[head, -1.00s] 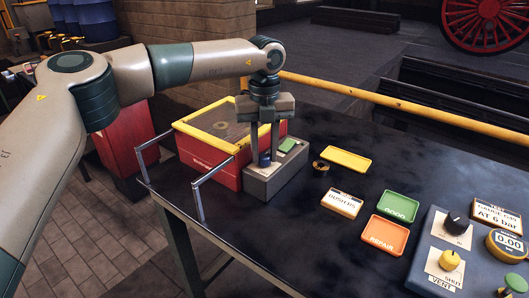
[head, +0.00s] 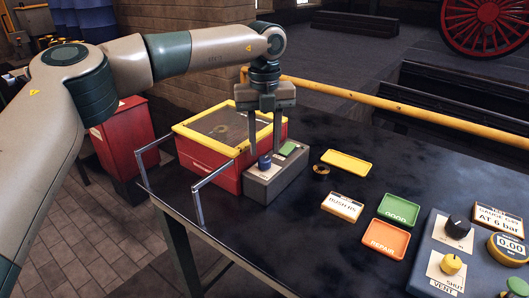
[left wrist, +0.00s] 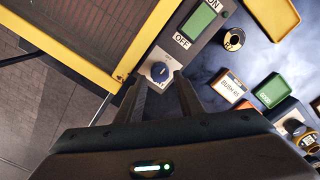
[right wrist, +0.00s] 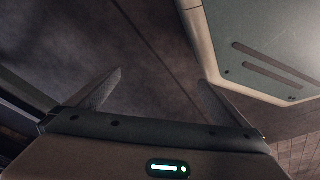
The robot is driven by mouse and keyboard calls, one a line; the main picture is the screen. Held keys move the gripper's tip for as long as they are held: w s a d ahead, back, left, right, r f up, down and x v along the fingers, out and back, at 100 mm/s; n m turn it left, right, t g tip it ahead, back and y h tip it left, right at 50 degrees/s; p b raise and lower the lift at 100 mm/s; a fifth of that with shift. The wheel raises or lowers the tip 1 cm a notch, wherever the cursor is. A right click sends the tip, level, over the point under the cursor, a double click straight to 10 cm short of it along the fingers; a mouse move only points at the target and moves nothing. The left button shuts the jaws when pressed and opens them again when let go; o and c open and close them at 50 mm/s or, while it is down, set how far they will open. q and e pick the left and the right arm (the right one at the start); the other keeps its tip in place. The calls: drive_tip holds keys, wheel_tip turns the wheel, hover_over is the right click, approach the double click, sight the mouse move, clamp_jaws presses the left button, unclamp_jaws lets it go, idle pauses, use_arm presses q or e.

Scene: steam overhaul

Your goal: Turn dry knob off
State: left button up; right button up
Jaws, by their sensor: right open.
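The dry knob (head: 265,162) is a small blue knob on the grey control box beside the yellow-rimmed red drying box. My left gripper (head: 265,148) points straight down over the knob. Its fingers are apart with nothing between them, and the knob shows just past their tips. My right gripper (right wrist: 155,80) is open and empty, away from the table; it is not in the head view.
The drying box (head: 207,160) stands left of the control box (head: 262,187), with a green display (head: 288,149) on top. A yellow tray (head: 345,162), a bushing label block (head: 342,207), green and orange trays (head: 386,240) and a blue gauge panel (head: 440,235) lie to the right.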

sight(265, 158)
use_arm(q)
wheel_tip(265, 158, up, 14)
use_arm(e)
drive_tip(key=shift+r, duration=0.65)
